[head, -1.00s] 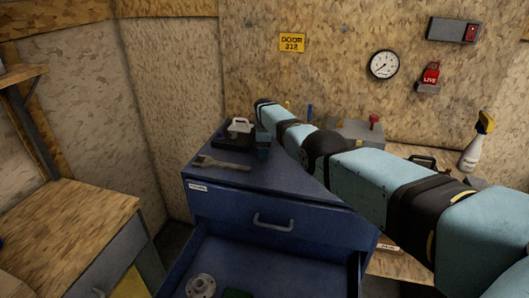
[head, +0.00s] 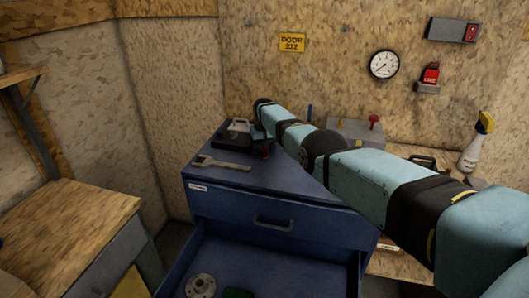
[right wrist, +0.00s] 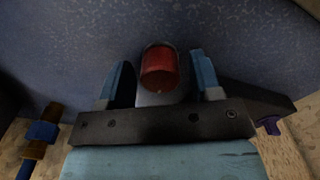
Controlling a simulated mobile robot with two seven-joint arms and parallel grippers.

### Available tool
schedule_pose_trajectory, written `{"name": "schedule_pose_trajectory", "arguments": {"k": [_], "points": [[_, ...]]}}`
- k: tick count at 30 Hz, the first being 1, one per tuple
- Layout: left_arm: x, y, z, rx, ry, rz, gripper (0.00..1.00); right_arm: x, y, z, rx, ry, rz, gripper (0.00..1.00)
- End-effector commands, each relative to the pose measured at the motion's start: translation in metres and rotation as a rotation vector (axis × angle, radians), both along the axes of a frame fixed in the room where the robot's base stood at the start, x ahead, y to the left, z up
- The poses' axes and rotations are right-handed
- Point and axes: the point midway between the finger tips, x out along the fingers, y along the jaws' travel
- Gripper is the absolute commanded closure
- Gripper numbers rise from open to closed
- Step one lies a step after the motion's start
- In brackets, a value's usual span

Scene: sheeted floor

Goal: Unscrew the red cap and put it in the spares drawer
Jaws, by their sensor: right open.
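The red cap (right wrist: 160,68) shows in the right wrist view as a short red cylinder on a pale grey piece. My right gripper (right wrist: 160,62) is open, with one blue finger on each side of the cap and a gap at both sides. My left gripper is not in view.
In the open drawer lie a grey flanged disc (head: 201,285) and a green item (head: 237,293). A wrench-like tool (head: 222,163) and a white-handled item (head: 239,126) are on the cabinet top. A wooden bench (head: 70,225) stands at left; a spray bottle (head: 472,148) stands at right.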

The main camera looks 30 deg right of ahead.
Motion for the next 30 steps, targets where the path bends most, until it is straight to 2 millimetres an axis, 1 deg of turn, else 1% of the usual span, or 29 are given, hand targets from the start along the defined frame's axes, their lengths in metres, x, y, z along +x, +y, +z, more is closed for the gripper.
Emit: {"name": "schedule_pose_trajectory", "arguments": {"k": [2,5,6,8,9,10,13,17,19,30], "points": [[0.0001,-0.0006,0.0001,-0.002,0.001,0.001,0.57,0.0000,0.0001,0.0000,0.000,0.000,0.001,0.42],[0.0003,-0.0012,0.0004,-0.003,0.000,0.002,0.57,0.0000,0.0001,0.0000,0.000,0.000,0.002,0.62],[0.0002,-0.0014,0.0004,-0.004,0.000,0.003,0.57,0.0000,0.0001,0.0000,0.000,0.000,0.002,0.71],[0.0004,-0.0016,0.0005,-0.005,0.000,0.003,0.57,0.0000,0.0001,0.0000,0.000,0.000,0.003,0.85],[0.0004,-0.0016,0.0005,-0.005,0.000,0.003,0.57,0.0000,0.0001,-0.0001,0.000,0.000,0.003,0.88],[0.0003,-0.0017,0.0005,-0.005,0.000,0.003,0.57,0.0002,0.0002,0.0002,0.000,0.000,0.003,0.68],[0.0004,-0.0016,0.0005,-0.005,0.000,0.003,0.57,0.0001,0.0001,0.0002,0.000,0.000,0.003,0.91],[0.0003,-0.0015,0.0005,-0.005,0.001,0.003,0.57,0.0000,0.0001,0.0001,0.000,0.000,0.039,0.92],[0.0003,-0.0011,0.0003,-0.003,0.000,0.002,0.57,0.0000,0.0000,0.0000,0.000,0.000,0.118,0.92],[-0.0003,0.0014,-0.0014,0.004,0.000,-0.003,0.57,0.0000,0.0002,-0.0003,0.000,0.000,0.718,0.92]]}}
